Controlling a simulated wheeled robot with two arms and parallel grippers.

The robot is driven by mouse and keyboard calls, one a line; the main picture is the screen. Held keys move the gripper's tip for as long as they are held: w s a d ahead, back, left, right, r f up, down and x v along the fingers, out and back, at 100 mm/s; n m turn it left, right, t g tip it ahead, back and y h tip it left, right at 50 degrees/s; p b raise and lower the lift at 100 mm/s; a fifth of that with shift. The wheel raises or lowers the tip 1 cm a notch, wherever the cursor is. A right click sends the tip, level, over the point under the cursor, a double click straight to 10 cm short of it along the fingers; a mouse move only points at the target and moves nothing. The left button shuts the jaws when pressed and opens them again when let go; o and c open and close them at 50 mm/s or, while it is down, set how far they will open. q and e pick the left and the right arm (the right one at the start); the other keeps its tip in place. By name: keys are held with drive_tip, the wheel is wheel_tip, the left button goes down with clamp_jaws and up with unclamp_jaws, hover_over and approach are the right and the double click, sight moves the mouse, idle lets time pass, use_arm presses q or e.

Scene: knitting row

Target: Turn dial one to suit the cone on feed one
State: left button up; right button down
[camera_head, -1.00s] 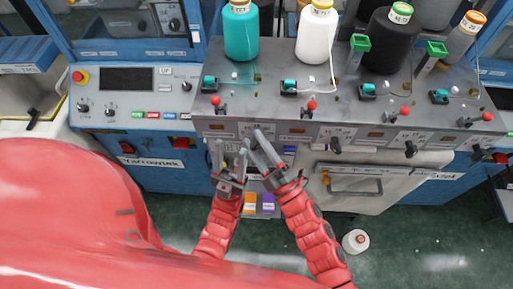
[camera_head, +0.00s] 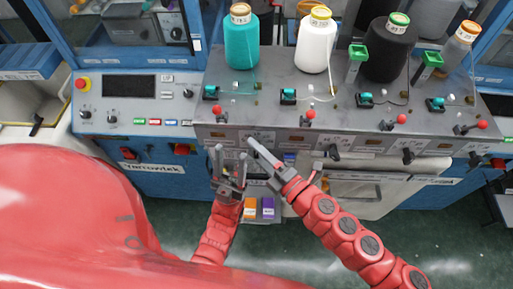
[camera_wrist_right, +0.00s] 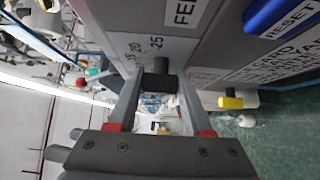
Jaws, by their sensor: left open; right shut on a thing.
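The teal cone (camera_head: 240,45) with a tan-capped top stands on the leftmost feed of the grey machine. Its top label is too small to read. Below it, the leftmost dial is hidden behind my right gripper (camera_head: 253,146) in the head view. In the right wrist view the black dial knob (camera_wrist_right: 160,68) sits between the fingertips of my right gripper (camera_wrist_right: 158,84), which is shut on it. Scale numbers 15, 20 and 25 show beside the knob. My left gripper (camera_head: 230,153) is open and empty, just left of the right one, in front of the panel.
White (camera_head: 315,45), black (camera_head: 386,52) and grey (camera_head: 455,50) cones stand farther right. Other black dials (camera_head: 333,152) line the front panel. Red-knobbed levers (camera_head: 310,114) stand above it. A blue RESET part (camera_wrist_right: 280,12) is close by in the wrist view.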

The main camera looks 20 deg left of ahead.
drive_tip(key=shift+f, duration=0.1)
idle(0.3)
drive_tip(key=shift+c, duration=1.6)
unclamp_jaws()
drive_tip(key=shift+d, duration=0.1)
drive_tip(key=shift+d, duration=0.3)
drive_tip(key=p+v, duration=0.2)
drive_tip(key=v, duration=1.4)
drive_tip(key=shift+s+d+r+p, duration=0.25)
drive_tip(key=shift+s+p, duration=0.1)
drive_tip(key=shift+s, duration=0.05)
